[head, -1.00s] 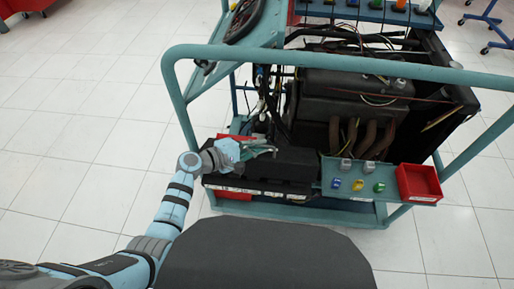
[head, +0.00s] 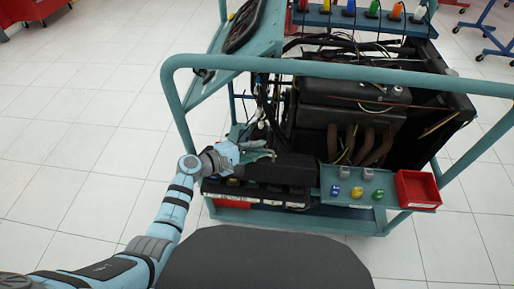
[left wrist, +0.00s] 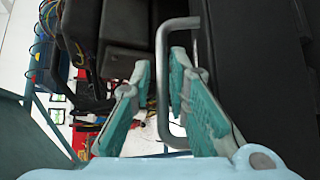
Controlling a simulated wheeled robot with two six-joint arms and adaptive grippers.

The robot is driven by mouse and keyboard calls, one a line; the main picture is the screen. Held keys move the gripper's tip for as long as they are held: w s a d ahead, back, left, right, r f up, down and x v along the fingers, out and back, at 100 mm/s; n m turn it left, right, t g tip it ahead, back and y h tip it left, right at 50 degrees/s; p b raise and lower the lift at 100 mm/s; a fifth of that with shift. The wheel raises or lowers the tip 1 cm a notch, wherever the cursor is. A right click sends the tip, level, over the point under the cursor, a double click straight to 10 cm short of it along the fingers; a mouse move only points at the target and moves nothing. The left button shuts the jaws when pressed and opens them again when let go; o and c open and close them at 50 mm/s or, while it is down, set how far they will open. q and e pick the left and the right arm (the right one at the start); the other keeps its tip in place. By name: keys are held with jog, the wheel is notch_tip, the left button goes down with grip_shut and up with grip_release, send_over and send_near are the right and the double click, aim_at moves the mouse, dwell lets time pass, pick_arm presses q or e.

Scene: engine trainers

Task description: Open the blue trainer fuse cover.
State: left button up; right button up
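The black fuse cover (head: 290,168) at the trainer's lower left front is tilted up. Coloured fuses or caps (head: 250,184) show beneath its front edge. In the left wrist view the dark cover (left wrist: 250,60) fills the right side, with a silver bar handle (left wrist: 163,85) on it. My left gripper (head: 270,155) is at the cover's left part. In the left wrist view its teal fingers (left wrist: 160,75) stand apart on both sides of the handle bar, with visible gaps. The right finger reaches through the handle loop. My right gripper is not in view.
The teal trainer frame (head: 340,67) surrounds the black engine (head: 355,100). A small shelf (head: 340,178) with coloured connectors and a red bin (head: 417,188) lies right of the cover. Cables hang behind the gripper. The tiled floor at left is clear.

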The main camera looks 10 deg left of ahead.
pick_arm(q)
jog(key=v, duration=1.2)
